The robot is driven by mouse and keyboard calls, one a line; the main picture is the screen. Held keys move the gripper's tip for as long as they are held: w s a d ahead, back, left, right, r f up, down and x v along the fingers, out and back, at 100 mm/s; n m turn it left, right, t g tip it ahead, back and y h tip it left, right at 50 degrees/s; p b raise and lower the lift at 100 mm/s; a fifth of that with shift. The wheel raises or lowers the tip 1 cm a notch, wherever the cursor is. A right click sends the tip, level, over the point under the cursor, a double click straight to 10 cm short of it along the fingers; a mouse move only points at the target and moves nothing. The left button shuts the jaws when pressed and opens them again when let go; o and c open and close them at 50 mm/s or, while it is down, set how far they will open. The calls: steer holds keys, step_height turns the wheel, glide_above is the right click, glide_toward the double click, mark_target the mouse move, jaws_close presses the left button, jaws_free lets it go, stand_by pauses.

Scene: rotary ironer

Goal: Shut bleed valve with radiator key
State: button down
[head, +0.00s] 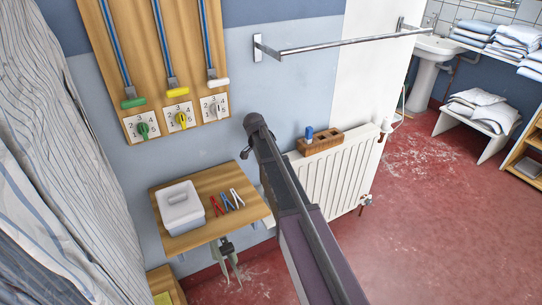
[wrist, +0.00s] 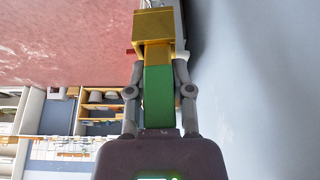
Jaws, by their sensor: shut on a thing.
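In the wrist view my gripper (wrist: 158,88) is shut on the green handle of the radiator key (wrist: 158,105). The key's brass end (wrist: 154,24) points away from the palm, toward the top of the picture. I cannot tell whether it touches anything. In the head view my arm hides my gripper, the key and the left end of the white radiator (head: 335,185). The bleed valve cannot be made out in either view.
A wooden block (head: 328,145) holding a blue-handled piece (head: 309,133) sits on the radiator top. A towel rail (head: 345,43) is above. A small wooden shelf (head: 245,205) bears a white box (head: 180,208) and several tools. Red floor is open at right.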

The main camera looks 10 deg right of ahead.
steer(key=shift+w+a+m, duration=0.2)
steer(key=shift+a+m, duration=0.2)
steer(key=shift+c, duration=2.2)
jaws_free()
steer(key=shift+d, duration=0.1)
steer(key=shift+s+d, duration=0.1)
